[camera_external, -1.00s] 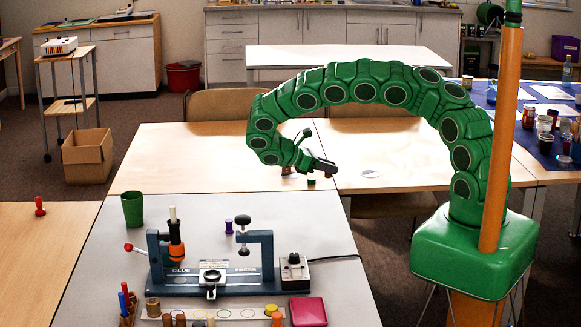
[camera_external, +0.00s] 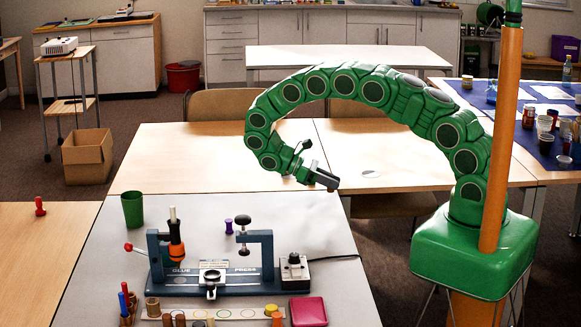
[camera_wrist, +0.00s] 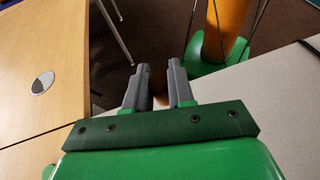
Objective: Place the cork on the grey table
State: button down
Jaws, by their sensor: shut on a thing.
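My gripper (camera_external: 328,181) hangs near the back right corner of the grey table (camera_external: 335,255) in the external view. In the wrist view my gripper (camera_wrist: 160,82) has its two fingers close together with a small gap. A small brown thing, the cork (camera_wrist: 159,101), shows dimly between them, mostly hidden by the fingers. The grey table (camera_wrist: 265,115) lies to the right and below the fingers in the wrist view. The exact height of the gripper above the surface is hard to tell.
A glue press (camera_external: 212,265), a green cup (camera_external: 132,209), a purple spool (camera_external: 229,226) and a magenta box (camera_external: 308,311) stand on the grey table. Wooden tables (camera_external: 215,150) adjoin behind, with a pale disc (camera_wrist: 42,82) on one.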

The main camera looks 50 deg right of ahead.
jog(key=shift+s+a+f+m+y, duration=0.25)
jog(key=shift+s+a+m+y, duration=0.05)
jog(key=shift+s+a+y, duration=0.1)
jog(key=shift+s+a+f+m+g+y, duration=0.3)
jog(key=shift+s+f+m+g+y, duration=0.2)
jog(key=shift+s+m+g+y, duration=0.15)
jog(key=shift+s+a+f+m+g+y, duration=0.25)
jog(key=shift+s+a+f+m+y, duration=0.05)
jog(key=shift+s+a+m+y, duration=0.3)
jog(key=shift+s+a+f+m+y, duration=0.2)
jog(key=shift+a+m+y, duration=0.6)
jog(key=shift+y, duration=0.25)
jog(key=shift+s+a+f+m+y, duration=0.35)
jog(key=shift+s+a+m+y, duration=0.35)
jog(key=shift+m+y, duration=0.2)
jog(key=shift+s+a+m+y, duration=0.15)
jog(key=shift+a+m+y, duration=0.1)
jog(key=shift+a+y, duration=0.15)
jog(key=shift+s+a+f+m+y, duration=0.15)
jog(key=shift+s+a+m+y, duration=0.15)
jog(key=shift+a, duration=0.1)
